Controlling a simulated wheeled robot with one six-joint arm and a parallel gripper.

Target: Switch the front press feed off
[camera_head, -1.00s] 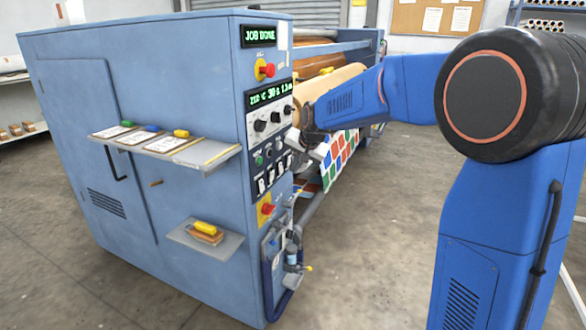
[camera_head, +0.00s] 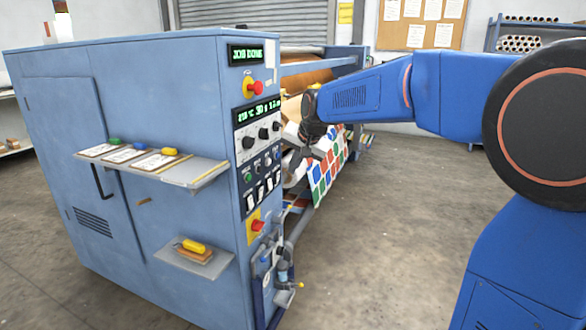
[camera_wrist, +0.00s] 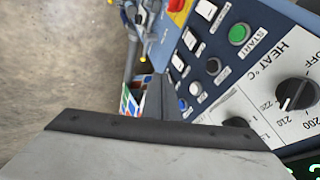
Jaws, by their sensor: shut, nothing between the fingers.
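The press control panel (camera_head: 261,150) is on the narrow end of the blue cabinet. Its lower part holds a row of white rocker switches (camera_head: 262,193), below small knobs and a green button. In the wrist view white rockers (camera_wrist: 190,38) show beside the green START button (camera_wrist: 239,34) and a HEAT dial (camera_wrist: 297,92). I cannot read which rocker is the front press feed, nor its position. My gripper (camera_head: 300,156) is just right of the panel and apart from it in the head view. Its dark shut fingers (camera_wrist: 168,98) show near the small knobs in the wrist view, empty.
A shelf (camera_head: 205,171) with cards juts from the cabinet's left side, a smaller shelf (camera_head: 190,262) below. Pipes and a hose (camera_head: 282,268) stand at the lower corner. Open floor (camera_head: 390,240) lies right of the press.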

